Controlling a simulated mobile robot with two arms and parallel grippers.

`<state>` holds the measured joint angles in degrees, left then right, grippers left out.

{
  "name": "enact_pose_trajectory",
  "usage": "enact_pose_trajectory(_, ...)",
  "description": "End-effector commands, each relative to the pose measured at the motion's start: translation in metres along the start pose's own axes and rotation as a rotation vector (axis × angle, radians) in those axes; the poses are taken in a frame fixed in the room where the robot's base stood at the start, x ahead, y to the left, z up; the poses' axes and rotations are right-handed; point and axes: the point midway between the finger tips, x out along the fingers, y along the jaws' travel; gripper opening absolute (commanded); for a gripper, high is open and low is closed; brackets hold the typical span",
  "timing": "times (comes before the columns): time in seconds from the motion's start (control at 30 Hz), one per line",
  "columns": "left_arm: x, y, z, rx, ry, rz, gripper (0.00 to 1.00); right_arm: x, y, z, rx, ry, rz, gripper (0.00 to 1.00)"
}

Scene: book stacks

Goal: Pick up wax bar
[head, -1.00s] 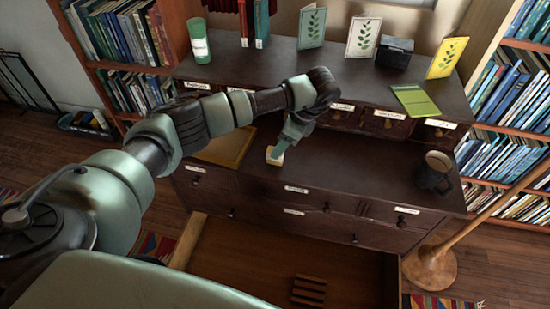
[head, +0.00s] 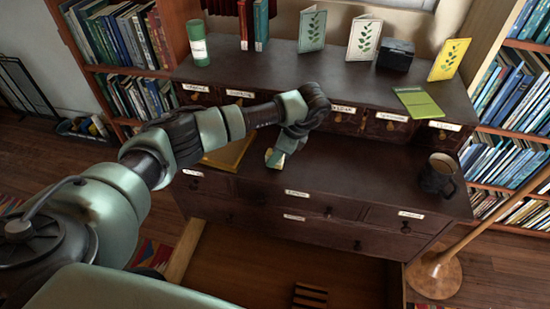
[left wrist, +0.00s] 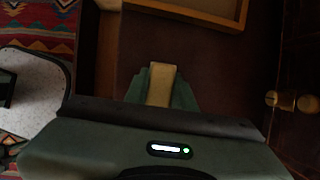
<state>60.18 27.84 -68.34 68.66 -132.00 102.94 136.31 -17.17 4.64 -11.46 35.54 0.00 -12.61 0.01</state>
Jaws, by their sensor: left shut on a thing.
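The wax bar is a small pale yellow block (left wrist: 161,84), seen in the left wrist view between the two green fingers of my left gripper (left wrist: 160,95). In the head view my left gripper (head: 284,150) points down over the front part of the dark desk top (head: 350,180) and is shut on the wax bar. There the bar (head: 274,159) shows only as a small patch at the fingertips. I cannot tell whether it touches the desk top. My right gripper is not in view.
A yellow wooden tray (head: 228,156) lies left of the gripper. A dark mug (head: 437,177) stands at the right. An open drawer (head: 240,262) juts out in front below.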

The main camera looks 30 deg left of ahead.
Motion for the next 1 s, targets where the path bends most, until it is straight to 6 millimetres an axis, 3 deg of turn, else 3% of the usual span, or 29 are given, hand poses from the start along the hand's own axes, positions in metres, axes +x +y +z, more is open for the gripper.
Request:
enact_pose_trajectory(0.17,-0.002,0.000,0.001,0.000,0.000,-0.001,0.00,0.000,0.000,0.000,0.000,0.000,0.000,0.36)
enact_pose_trajectory(0.37,-0.020,-0.001,0.008,-0.001,0.000,-0.003,0.00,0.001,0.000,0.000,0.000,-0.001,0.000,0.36)
enact_pose_trajectory(0.67,-0.083,-0.001,0.035,-0.002,0.001,-0.006,0.00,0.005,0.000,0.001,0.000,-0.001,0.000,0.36)
enact_pose_trajectory(0.8,-0.122,-0.002,0.051,-0.003,-0.001,-0.008,0.00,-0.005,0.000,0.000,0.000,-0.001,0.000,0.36)
enact_pose_trajectory(1.0,-0.159,-0.001,0.067,-0.003,-0.002,-0.005,0.00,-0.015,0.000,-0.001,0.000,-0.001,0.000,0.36)
